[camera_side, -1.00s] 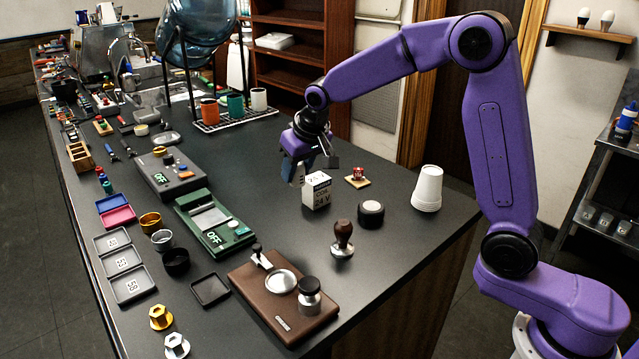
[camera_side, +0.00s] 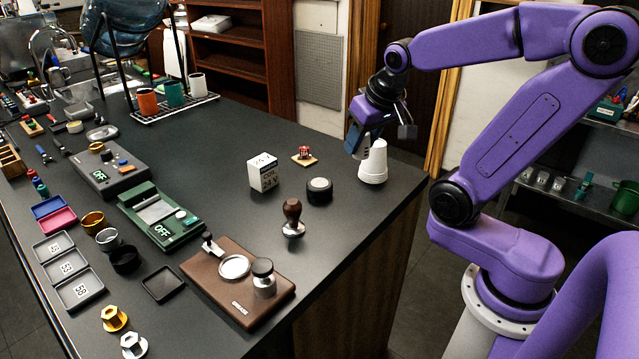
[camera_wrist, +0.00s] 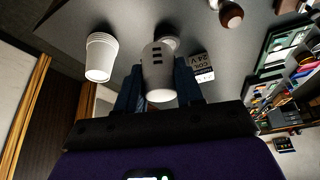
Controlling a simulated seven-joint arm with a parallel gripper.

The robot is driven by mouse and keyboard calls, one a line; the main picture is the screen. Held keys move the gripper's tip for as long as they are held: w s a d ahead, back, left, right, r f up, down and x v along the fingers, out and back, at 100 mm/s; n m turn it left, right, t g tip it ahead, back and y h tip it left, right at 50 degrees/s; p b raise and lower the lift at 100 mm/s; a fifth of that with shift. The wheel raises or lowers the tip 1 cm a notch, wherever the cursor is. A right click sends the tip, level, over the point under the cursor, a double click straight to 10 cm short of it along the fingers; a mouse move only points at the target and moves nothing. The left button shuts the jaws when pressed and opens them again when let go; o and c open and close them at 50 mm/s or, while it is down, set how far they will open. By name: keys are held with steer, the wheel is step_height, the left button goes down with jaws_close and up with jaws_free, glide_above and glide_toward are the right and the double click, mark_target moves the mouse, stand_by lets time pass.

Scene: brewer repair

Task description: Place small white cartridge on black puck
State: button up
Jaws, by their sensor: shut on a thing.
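My gripper (camera_side: 357,150) is over the back right of the counter, close to the stack of white cups in the side view. In the wrist view its fingers (camera_wrist: 158,90) are shut on the small white cartridge (camera_wrist: 158,70), a pale cylinder with dark slots on its side. In the side view I cannot clearly tell the cartridge from the fingers and cups. In the wrist view the puck (camera_wrist: 171,42) is partly hidden beyond the cartridge.
The white cup stack (camera_side: 373,165) stands near the right edge of the counter (camera_side: 350,225). A white "COIL 24 V" box (camera_side: 263,173), a red part on a wooden base (camera_side: 305,155) and a tamper (camera_side: 293,218) surround the puck. A brown stand (camera_side: 215,268) is in front.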

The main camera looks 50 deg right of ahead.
steer(key=shift+s+d+f, duration=0.15)
steer(key=shift+s+f, duration=0.05)
steer(key=shift+s, duration=0.2)
glide_toward(315, 180)
steer(key=shift+w+d+f, duration=0.2)
steer(key=shift+w+f, duration=0.2)
steer(key=shift+w, duration=0.1)
steer(key=shift+w+d+f, duration=0.15)
steer(key=shift+w+f, duration=0.25)
steer(key=shift+w, duration=0.05)
steer(key=shift+w+f, duration=0.1)
steer(key=shift+f, duration=1.55)
steer(key=shift+f, duration=0.1)
steer(key=o, duration=1)
steer(key=shift+o, duration=0.2)
